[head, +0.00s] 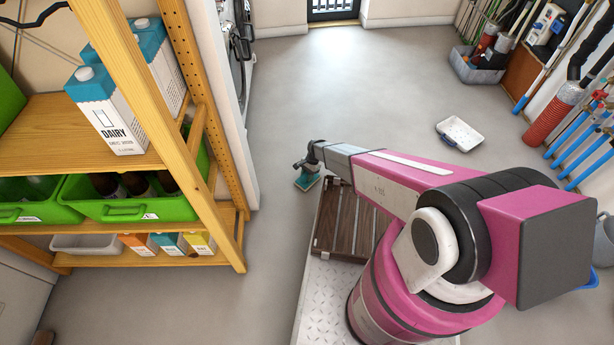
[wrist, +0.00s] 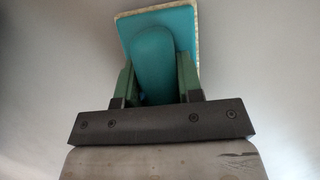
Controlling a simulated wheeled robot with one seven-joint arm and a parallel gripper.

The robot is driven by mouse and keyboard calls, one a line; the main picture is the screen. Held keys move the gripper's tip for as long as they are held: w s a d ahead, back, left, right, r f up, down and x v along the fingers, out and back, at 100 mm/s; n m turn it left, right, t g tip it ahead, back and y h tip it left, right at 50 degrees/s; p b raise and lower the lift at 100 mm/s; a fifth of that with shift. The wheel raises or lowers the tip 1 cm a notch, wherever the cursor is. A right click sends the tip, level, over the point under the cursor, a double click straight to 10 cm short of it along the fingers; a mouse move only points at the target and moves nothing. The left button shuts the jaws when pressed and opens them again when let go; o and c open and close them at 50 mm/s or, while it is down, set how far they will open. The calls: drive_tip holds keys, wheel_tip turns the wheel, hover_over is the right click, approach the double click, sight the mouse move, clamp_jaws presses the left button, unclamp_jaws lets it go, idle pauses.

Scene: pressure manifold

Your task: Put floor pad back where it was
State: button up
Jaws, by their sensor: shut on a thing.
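The floor pad (wrist: 182,30) is a teal block-like tool with a rounded teal handle (wrist: 158,65) and a pale, rough layer along its edge. My gripper (wrist: 158,85) is shut on the handle, one green finger on each side of it. In the head view the floor pad (head: 307,181) hangs at the end of my arm, left of the dark slatted wooden platform. My gripper (head: 308,165) is small there and partly hides the pad. I cannot tell how high the pad is above the grey floor.
A wooden shelf (head: 215,130) with dairy cartons (head: 115,120) and green bins (head: 130,205) stands at the left. A white tray (head: 460,134) lies on the floor at the right. Pipes and a grey crate (head: 477,65) line the right wall. The middle floor (head: 340,90) is clear.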

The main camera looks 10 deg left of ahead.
drive_tip(key=o, duration=0.8)
drive_tip(key=shift+f, duration=0.1)
drive_tip(key=v, duration=1.2)
drive_tip(key=shift+d, duration=0.15)
drive_tip(key=s+d+r+n+t, duration=0.1)
drive_tip(key=s+d+r, duration=0.4)
drive_tip(key=d+r, duration=0.6)
drive_tip(key=s+d+r+n+t+h, duration=0.1)
drive_tip(key=s+d+r+n, duration=0.2)
drive_tip(key=d+r, duration=0.8)
drive_tip(key=s+d+r+n+t+h, duration=0.1)
drive_tip(key=s+d+r, duration=0.6)
drive_tip(key=r, duration=1.1)
drive_tip(key=shift+d+r+n+t, duration=0.1)
drive_tip(key=shift+d+n+t, duration=0.15)
drive_tip(key=shift+d, duration=0.95)
drive_tip(key=shift+d+r+n+t, duration=0.15)
drive_tip(key=shift+d+n, duration=0.2)
drive_tip(key=shift+d, duration=0.85)
